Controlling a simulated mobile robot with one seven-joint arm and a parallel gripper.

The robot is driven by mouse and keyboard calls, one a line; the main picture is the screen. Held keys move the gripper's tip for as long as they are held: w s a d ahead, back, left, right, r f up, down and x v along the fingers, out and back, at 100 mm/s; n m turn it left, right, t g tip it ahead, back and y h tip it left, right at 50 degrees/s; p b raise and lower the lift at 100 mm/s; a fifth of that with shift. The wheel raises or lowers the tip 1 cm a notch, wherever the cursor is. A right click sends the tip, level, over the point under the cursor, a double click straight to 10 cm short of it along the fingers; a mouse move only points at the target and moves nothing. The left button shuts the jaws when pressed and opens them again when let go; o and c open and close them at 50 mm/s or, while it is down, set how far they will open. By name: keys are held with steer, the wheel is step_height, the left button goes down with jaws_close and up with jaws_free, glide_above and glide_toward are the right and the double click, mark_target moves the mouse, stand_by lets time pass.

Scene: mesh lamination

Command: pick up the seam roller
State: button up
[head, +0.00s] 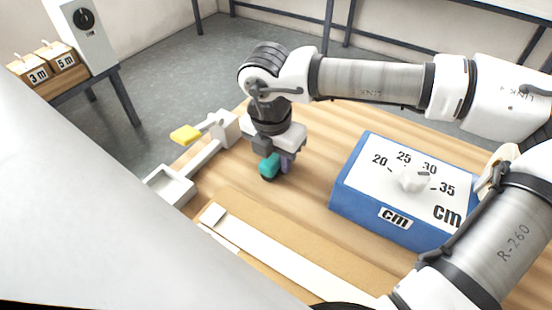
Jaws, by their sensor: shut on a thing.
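My gripper (277,158) is near the middle of the view, pointing down, low over the wooden table. It is shut on the seam roller (268,166), which shows as a teal part with a dark lower end between and in front of the fingers. Part of the roller is hidden by the gripper. I cannot tell whether its dark end touches the table.
A blue box (345,190) with a cm dial stands to the right. A brown board with a pale strip (270,253) lies in front. A white fixture with a yellow handle (186,135) and a small tray (170,187) are at the left edge.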

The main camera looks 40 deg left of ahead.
steer(key=shift+c, duration=1)
